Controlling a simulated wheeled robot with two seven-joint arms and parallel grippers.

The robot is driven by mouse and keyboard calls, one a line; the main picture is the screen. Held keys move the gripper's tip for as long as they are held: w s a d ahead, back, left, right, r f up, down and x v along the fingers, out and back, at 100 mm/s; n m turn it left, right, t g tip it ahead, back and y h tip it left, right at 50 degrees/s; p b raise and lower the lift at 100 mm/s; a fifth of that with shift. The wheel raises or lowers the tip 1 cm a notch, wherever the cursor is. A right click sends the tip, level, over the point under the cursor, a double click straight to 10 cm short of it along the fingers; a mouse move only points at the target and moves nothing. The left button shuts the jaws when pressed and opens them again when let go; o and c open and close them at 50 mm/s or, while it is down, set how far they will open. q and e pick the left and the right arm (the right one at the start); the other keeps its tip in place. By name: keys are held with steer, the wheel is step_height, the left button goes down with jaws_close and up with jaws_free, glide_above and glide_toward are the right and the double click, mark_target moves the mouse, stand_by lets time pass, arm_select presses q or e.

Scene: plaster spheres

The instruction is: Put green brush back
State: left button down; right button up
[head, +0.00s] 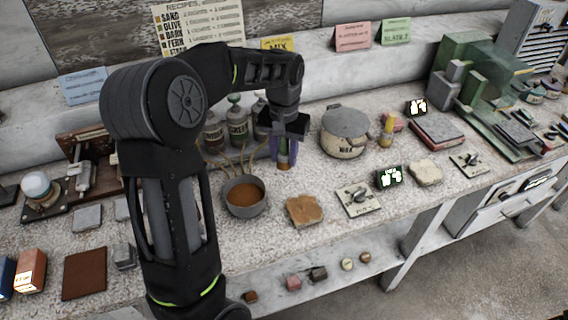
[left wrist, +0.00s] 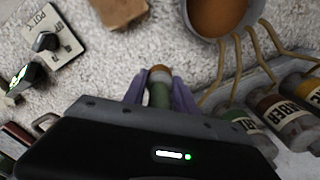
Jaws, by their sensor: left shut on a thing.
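My left gripper (head: 284,150) has its purple fingers shut on the green brush (head: 283,163), just above or at the worktop, behind and right of the grey bowl; I cannot tell whether the brush touches the worktop. In the left wrist view, the fingers (left wrist: 159,97) flank the brush's green handle (left wrist: 160,93), with an orange-brown end past the fingertips. The rest of the brush is hidden by the gripper. A yellow upright thing (head: 387,128), perhaps another brush, stands right of the lidded pot. My right gripper is not in view.
The grey bowl (head: 260,205) holds orange-brown stuff. Labelled bottles (head: 237,122) stand behind it, with thin tan tubes. The lidded pot (head: 344,146) stands close right of the gripper. A tan slab (head: 304,211) and a switch plate (head: 357,201) lie near the front edge.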

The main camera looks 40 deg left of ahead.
mark_target(284, 165)
arm_select(q)
steer(key=shift+f, duration=1.85)
steer(key=shift+f, duration=0.1)
steer(key=c, duration=1)
jaws_free()
step_height(284, 165, up, 12)
steer(key=shift+r, duration=0.1)
